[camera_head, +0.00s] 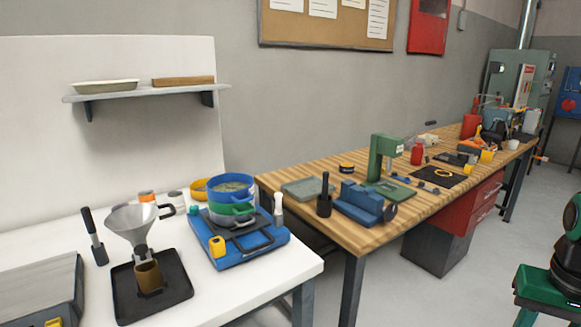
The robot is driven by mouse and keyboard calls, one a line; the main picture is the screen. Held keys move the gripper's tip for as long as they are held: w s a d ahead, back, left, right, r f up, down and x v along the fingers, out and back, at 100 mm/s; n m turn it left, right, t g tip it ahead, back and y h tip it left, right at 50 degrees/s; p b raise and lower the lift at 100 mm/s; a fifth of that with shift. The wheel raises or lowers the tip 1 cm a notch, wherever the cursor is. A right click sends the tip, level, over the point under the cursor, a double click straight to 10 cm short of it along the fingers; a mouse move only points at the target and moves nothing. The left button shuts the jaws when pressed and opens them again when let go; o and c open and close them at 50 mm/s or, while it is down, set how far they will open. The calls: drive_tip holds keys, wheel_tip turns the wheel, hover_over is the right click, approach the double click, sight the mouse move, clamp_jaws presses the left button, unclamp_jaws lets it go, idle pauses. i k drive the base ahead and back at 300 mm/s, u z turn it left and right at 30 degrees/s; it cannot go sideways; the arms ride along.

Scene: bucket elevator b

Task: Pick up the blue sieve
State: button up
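The blue sieve (231,187) is a round, blue-rimmed sieve with a greyish mesh or filling inside. It is at the top of a stack on the white table, left of centre in the head view. A green sieve (232,209) sits directly under it, with a grey part lower in the stack. The stack stands on a blue base unit (222,258) with a dark frame and a yellow piece at its front. A yellow sieve or ring (199,189) is partly hidden behind the stack on its left. My gripper is not in view.
A metal funnel (132,221) stands over a black tray (122,299) left of the stack. A white-topped bottle (278,208) stands close on its right. The wooden workbench (310,219) holds a blue vise (360,203). A green-and-black machine-like shape (548,287) shows at lower right.

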sight(227, 188)
drive_tip(key=k, duration=1.15)
drive_tip(key=u, duration=0.55)
drive_tip(key=i, duration=1.4)
drive_tip(key=z, duration=0.05)
